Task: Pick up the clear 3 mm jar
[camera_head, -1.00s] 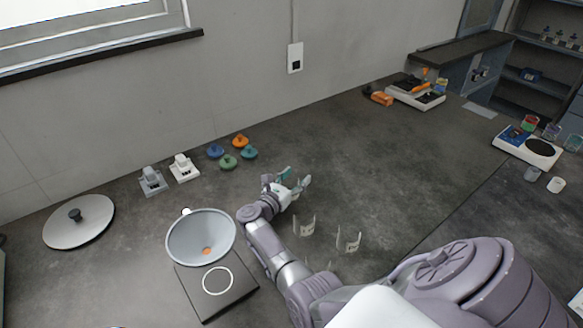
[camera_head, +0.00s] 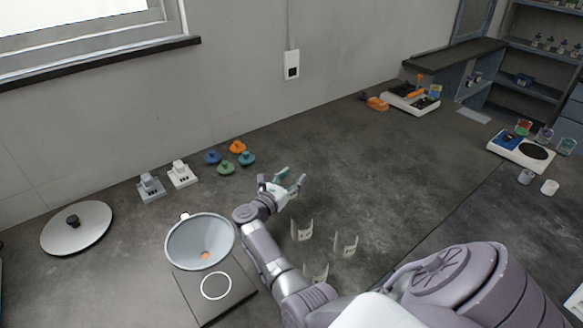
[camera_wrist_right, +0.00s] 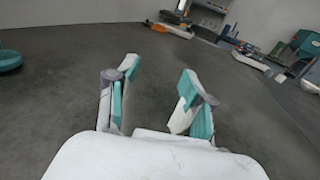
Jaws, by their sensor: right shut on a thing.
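My right gripper (camera_head: 290,183) is over the dark bench, right of the coloured knobs. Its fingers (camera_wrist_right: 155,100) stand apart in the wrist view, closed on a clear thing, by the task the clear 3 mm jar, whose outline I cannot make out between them. Several other clear jars with pale labels stand on the bench near my right forearm: one jar (camera_head: 302,231), another jar (camera_head: 345,244) to its right, and a jar (camera_head: 316,273) partly hidden by my arm. Their labels are too small to read. My left gripper is not in view.
A grey funnel bowl (camera_head: 200,240) stands over a black plate (camera_head: 215,287) left of my forearm. Several coloured knobs (camera_head: 226,168), two small white-grey blocks (camera_head: 181,174) and a round lid (camera_head: 76,228) lie farther left. Balances (camera_head: 522,150) stand right. The mid bench is clear.

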